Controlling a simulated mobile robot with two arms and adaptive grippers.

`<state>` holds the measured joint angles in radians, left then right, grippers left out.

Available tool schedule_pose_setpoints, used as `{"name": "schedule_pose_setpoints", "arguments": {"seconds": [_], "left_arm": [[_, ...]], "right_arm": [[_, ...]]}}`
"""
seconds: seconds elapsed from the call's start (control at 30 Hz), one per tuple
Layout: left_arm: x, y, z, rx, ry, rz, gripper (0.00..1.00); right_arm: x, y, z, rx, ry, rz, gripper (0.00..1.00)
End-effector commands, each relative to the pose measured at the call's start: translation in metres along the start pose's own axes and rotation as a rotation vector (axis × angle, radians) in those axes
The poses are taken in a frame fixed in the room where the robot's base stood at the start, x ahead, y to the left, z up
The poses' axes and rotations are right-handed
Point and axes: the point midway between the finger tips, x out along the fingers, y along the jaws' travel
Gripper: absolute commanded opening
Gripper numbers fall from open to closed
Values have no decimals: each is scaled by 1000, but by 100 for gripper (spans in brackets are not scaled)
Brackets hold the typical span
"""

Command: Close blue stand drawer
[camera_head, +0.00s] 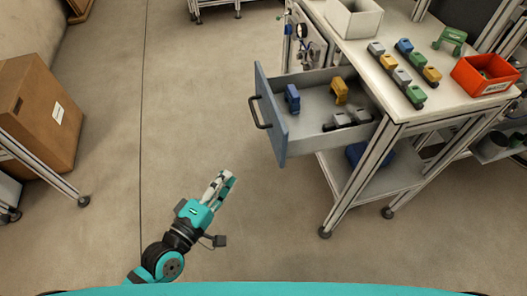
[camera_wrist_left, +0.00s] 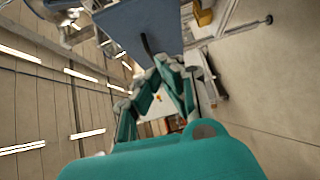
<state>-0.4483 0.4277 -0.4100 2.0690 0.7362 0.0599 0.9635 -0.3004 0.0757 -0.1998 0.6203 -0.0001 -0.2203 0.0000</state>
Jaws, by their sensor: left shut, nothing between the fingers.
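The blue-fronted drawer (camera_head: 271,118) of the stand is pulled out to the left in the head view. It has a dark bar handle (camera_head: 259,112) on its front and holds blue, yellow and grey tape dispensers. My left gripper (camera_head: 222,179) is shut and empty, to the lower left of the drawer front and apart from it. In the left wrist view the blue drawer front (camera_wrist_left: 135,30) shows beyond the gripper fingers (camera_wrist_left: 158,75). My right gripper is not in view.
The stand's worktop (camera_head: 380,55) bears several coloured dispensers, a white box (camera_head: 353,18) and a red bin (camera_head: 485,75). A cardboard box (camera_head: 40,110) stands at the left. The floor between the box and the drawer is clear.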

Motion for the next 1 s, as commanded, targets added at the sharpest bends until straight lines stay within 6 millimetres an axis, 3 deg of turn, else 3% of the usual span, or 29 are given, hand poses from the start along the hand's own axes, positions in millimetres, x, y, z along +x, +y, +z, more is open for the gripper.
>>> {"name": "schedule_pose_setpoints", "arguments": {"seconds": [0.1, 0.27, 0.7, 1.0], "left_arm": [[1, 15, 4, -46, -10, 37, 0], [19, 19, 4, -51, -8, 43, 0], [106, 21, 11, -51, -9, 40, 0], [126, 22, 32, -46, -10, 38, 0]], "right_arm": [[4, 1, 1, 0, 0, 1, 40], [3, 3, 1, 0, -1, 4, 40], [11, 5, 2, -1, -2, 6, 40], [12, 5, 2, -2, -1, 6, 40]]}}
